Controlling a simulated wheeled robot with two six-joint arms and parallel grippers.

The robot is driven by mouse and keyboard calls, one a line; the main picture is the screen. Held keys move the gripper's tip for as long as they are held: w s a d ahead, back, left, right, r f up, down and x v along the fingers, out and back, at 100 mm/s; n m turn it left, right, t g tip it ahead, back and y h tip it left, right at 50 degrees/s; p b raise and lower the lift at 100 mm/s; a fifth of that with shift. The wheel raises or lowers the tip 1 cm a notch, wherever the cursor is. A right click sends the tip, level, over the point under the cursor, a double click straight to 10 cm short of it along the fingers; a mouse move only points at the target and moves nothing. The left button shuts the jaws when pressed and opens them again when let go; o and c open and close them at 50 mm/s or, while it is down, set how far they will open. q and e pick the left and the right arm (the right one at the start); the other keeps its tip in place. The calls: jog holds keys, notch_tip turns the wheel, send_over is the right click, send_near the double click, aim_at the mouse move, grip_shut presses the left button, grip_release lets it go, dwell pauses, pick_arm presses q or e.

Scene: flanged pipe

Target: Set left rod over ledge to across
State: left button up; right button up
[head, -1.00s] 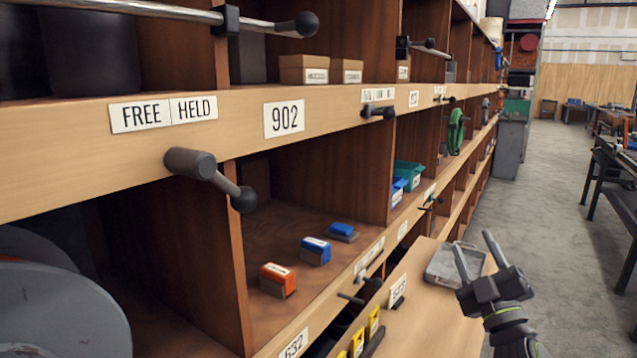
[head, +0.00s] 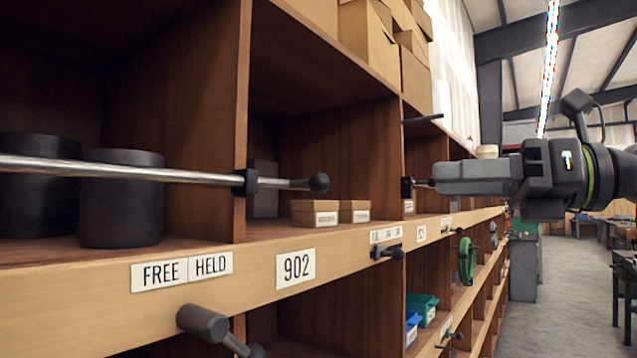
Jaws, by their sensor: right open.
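The left rod (head: 130,172) is a shiny metal bar that lies level across the front of the upper left cubby. It runs out of the picture at the left. Towards its right end it passes a black clamp (head: 245,182) at the upright and ends in a black ball (head: 319,182). The ledge (head: 70,297) is the light wood strip below it. My right gripper (head: 440,178) is at the right, fingers pointing left, seen side-on. It is open and empty, apart from the rod and right of its ball. My left gripper is out of view.
A dark lever (head: 205,323) juts out below. Black cylinders (head: 121,197) stand behind the rod. Small cardboard boxes (head: 316,212) sit in the adjoining cubby. The aisle at right is clear.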

aim_at(329, 181)
jog(key=p+x, duration=0.5)
jog(key=x, duration=1.1)
jog(key=shift+d+r, duration=0.1)
jog(key=shift+r, duration=0.05)
jog(key=shift+x, duration=0.75)
jog(key=shift+w, duration=0.1)
jog(key=shift+d+p, duration=0.1)
jog(key=shift+p, duration=0.2)
grip_shut()
